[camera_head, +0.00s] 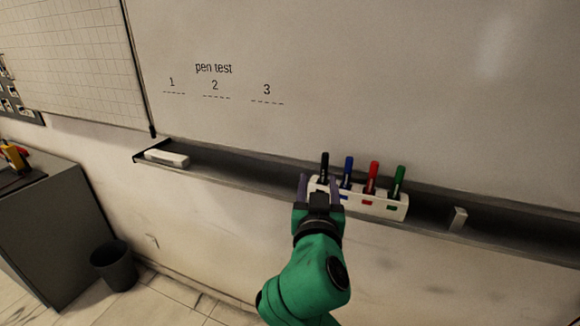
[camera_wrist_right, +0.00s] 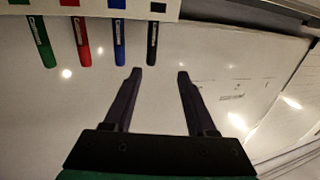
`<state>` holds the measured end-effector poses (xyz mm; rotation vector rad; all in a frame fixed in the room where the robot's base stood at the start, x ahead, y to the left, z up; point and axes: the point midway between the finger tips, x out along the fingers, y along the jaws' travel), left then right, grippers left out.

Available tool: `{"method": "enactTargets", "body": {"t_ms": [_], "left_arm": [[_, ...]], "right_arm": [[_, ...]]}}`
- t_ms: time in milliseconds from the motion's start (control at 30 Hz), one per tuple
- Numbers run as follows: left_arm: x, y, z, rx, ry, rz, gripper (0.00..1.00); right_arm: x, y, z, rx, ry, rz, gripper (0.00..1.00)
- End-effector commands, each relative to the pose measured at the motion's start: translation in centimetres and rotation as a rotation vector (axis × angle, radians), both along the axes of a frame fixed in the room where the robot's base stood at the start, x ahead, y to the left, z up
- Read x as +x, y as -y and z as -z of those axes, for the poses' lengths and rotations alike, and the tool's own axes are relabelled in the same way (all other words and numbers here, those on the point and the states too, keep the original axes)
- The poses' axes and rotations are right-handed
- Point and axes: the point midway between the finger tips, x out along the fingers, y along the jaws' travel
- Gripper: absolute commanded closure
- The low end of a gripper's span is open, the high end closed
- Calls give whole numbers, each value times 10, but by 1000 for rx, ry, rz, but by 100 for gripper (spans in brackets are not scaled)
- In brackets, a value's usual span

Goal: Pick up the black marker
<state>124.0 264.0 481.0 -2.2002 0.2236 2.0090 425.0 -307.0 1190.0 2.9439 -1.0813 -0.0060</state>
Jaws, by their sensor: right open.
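The black marker (camera_head: 324,166) stands upright in the leftmost slot of a white holder (camera_head: 385,207) on the whiteboard tray. In the right wrist view the black marker (camera_wrist_right: 152,43) shows at the right end of the row of markers, beyond the fingertips. My right gripper (camera_head: 319,182) is in front of the holder's left end, close to the black marker. In the right wrist view the right gripper (camera_wrist_right: 159,73) is open, with nothing between its fingers. My left gripper is not in view.
Blue (camera_head: 347,171), red (camera_head: 372,177) and green (camera_head: 397,182) markers stand in the same holder, right of the black one. A white eraser (camera_head: 167,158) lies at the tray's left end. A small pale block (camera_head: 458,219) is at the right. The tray (camera_head: 245,178) between eraser and holder is clear.

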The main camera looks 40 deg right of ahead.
Motion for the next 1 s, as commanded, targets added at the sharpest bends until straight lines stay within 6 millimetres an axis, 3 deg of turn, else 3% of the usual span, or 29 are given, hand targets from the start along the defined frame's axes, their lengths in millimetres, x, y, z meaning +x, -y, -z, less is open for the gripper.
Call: {"method": "enactTargets", "body": {"t_ms": [333,633,900,933,1000], "left_arm": [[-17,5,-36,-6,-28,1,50],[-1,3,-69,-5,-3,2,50],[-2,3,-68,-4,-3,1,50],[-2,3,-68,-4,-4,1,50],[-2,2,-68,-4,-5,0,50]], "right_arm": [[62,52,-3,-6,-7,0,43],[99,84,-2,-7,-7,0,43],[107,90,5,-2,-6,-2,43],[107,90,5,-2,-6,-2,47],[107,90,5,-3,-6,-2,74]]}}
